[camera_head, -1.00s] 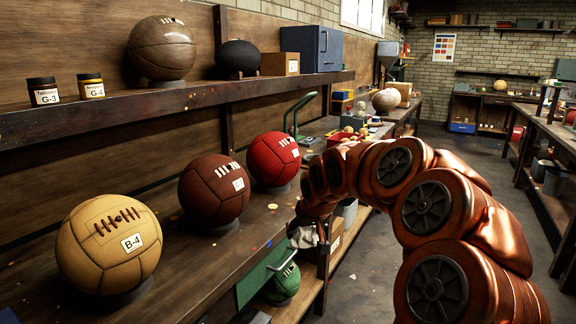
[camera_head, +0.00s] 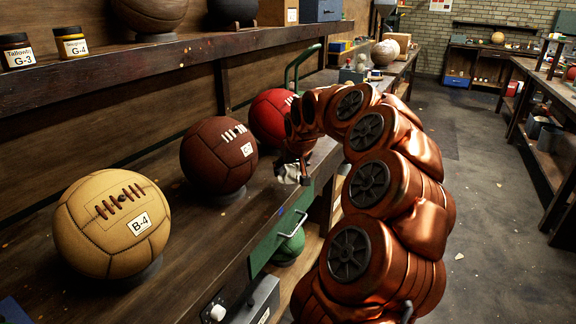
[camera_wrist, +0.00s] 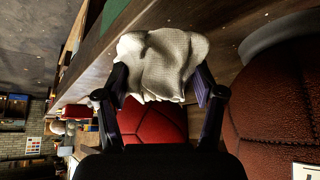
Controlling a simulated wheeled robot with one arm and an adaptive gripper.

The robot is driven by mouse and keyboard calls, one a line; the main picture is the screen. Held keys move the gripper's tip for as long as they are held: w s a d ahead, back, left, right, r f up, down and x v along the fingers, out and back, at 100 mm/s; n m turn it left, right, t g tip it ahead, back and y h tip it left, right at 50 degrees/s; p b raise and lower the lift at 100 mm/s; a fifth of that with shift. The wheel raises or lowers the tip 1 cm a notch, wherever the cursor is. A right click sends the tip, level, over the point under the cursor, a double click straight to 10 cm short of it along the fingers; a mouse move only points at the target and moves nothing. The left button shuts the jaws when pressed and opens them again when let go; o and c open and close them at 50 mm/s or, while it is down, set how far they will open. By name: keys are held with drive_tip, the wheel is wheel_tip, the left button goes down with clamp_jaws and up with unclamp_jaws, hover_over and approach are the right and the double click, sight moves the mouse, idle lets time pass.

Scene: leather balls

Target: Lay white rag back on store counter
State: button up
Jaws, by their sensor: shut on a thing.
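The white rag (camera_wrist: 165,62) is bunched up between the two dark fingers of my gripper (camera_wrist: 161,82) in the wrist view. My gripper is shut on it. In the head view, the rag (camera_head: 290,174) shows as a small pale patch below my gripper (camera_head: 292,165), near the counter's front edge, just right of the maroon ball. The wooden store counter (camera_head: 212,232) carries a row of balls. I cannot tell whether the rag touches the counter.
A tan ball marked B-4 (camera_head: 112,226), a maroon ball (camera_head: 217,156) and a red ball (camera_head: 270,117) sit on the counter. A shelf (camera_head: 150,66) with jars and balls runs above. A green drawer (camera_head: 270,243) is under the counter. Open floor (camera_head: 490,200) lies right.

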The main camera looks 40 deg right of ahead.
drive_tip(key=w+d, duration=0.1)
drive_tip(key=w+d+p, duration=0.1)
drive_tip(key=w+d, duration=0.2)
drive_tip(key=w, duration=0.1)
drive_tip(key=shift+d+f, duration=0.15)
drive_tip(key=shift+f, duration=0.1)
drive_tip(key=shift+w+d+f, duration=0.1)
drive_tip(key=shift+w+d, duration=0.1)
drive_tip(key=shift+w, duration=0.15)
drive_tip(key=shift+w+d, duration=0.1)
drive_tip(key=shift+d, duration=0.05)
drive_tip(key=shift+f+p, duration=0.5)
drive_tip(key=shift+f, duration=1.3)
drive_tip(key=shift+f, duration=0.2)
drive_tip(key=o, duration=1)
drive_tip(key=shift+r, duration=0.1)
drive_tip(key=shift+o, duration=0.2)
